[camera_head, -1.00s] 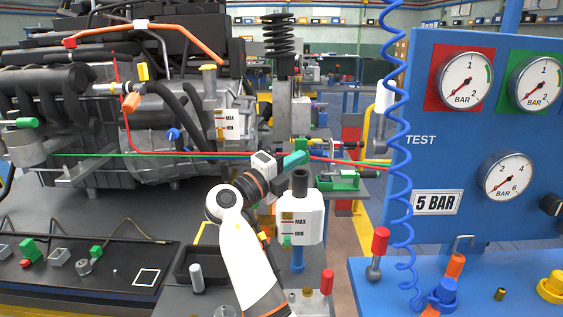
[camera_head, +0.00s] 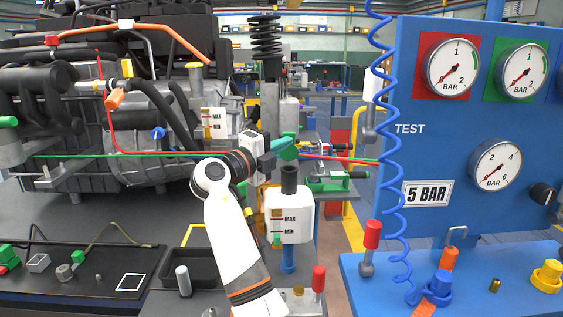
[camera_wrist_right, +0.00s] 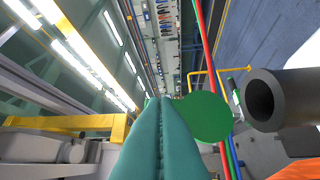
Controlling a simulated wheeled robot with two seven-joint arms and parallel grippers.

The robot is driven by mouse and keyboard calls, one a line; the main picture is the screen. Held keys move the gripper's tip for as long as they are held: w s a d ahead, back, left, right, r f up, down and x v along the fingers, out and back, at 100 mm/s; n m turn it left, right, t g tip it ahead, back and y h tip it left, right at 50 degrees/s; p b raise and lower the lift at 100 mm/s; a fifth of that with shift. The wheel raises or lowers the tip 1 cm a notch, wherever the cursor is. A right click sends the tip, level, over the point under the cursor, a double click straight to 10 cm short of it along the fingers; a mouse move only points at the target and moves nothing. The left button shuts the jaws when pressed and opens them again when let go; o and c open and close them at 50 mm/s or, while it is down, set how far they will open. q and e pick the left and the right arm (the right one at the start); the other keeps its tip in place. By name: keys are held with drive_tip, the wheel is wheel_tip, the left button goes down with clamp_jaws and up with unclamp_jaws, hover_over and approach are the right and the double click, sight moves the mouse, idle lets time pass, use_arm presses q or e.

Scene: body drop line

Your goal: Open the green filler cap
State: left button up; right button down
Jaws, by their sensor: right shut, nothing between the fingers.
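The white reservoir (camera_head: 301,210) with MAX and MIN marks stands on the bench in the head view, with a black filler neck (camera_head: 289,181). In the right wrist view the black neck (camera_wrist_right: 263,98) is hollow and open-mouthed. The green cap, a round disc (camera_wrist_right: 205,117), shows to the left of that mouth and does not cover it there. My right gripper (camera_head: 283,144) is above and slightly left of the neck. Its teal fingers are shut together and hold nothing. The fingers hide part of the disc's left side; I cannot tell whether they touch. My left gripper is out of view.
An engine (camera_head: 120,130) with hoses fills the left. A second marked reservoir (camera_head: 214,122) is on it. A blue test panel (camera_head: 430,120) with gauges and a coiled blue hose (camera_head: 391,160) stands at right. A red-topped lever (camera_head: 318,279) is in front of the reservoir.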

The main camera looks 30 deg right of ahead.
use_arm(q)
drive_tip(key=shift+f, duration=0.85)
use_arm(e)
drive_tip(key=shift+w+d+r+n+y, duration=0.4)
drive_tip(key=shift+w+n+y, duration=0.15)
drive_tip(key=shift+n+y, duration=0.25)
drive_tip(key=shift+a, duration=0.1)
